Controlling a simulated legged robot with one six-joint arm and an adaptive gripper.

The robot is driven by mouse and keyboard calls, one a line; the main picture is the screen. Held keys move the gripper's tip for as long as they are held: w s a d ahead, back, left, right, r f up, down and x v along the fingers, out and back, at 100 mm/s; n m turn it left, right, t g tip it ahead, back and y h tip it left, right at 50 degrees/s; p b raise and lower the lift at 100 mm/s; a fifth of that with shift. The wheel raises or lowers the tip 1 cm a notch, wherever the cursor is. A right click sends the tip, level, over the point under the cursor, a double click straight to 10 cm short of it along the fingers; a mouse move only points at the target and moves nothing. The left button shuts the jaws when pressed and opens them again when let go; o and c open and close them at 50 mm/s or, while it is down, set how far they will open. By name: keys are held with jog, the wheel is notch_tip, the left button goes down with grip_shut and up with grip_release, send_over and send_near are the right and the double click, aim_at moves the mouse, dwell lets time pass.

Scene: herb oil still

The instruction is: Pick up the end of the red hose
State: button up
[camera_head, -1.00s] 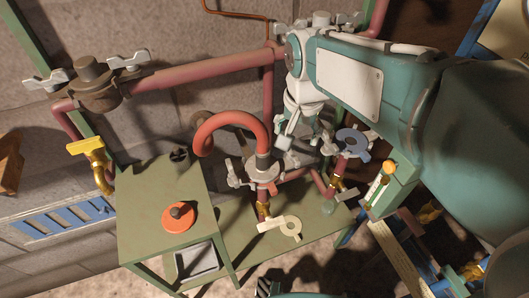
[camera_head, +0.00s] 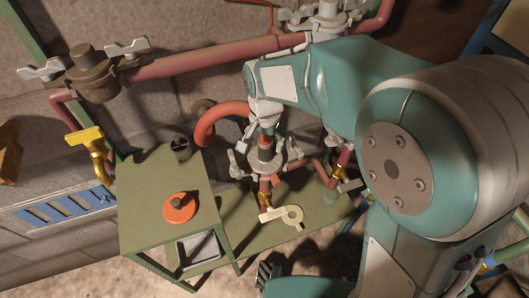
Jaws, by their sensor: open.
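The red hose (camera_head: 208,128) arches up from the left over the green bench. Its upper right part goes behind my arm and gripper. Its end is mostly hidden there, above a grey clamp fitting with wing handles (camera_head: 278,166). My gripper (camera_head: 266,152) is open and points down at the hose end, just above the fitting. A small red-orange patch shows around the fingers; I cannot tell whether the fingers touch the hose.
A thick red pipe (camera_head: 200,58) with clamps runs behind. My arm covers the right side.

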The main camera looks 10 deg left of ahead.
notch_tip(320, 180, down, 3)
jog(key=shift+r, duration=0.2)
grip_shut()
jog(key=shift+r, duration=0.1)
notch_tip(320, 180, up, 3)
jog(key=shift+w+a+f, duration=0.1)
jog(key=s+d+r, duration=0.3)
jog(key=s+r, duration=0.3)
jog(key=r, duration=0.1)
jog(key=s+d+r, duration=0.4)
jog(key=s+r, duration=0.2)
jog(key=r, duration=0.1)
jog(key=shift+s+r, duration=0.25)
jog(key=shift+r, duration=0.1)
dwell(0.5)
jog(key=shift+a, duration=0.1)
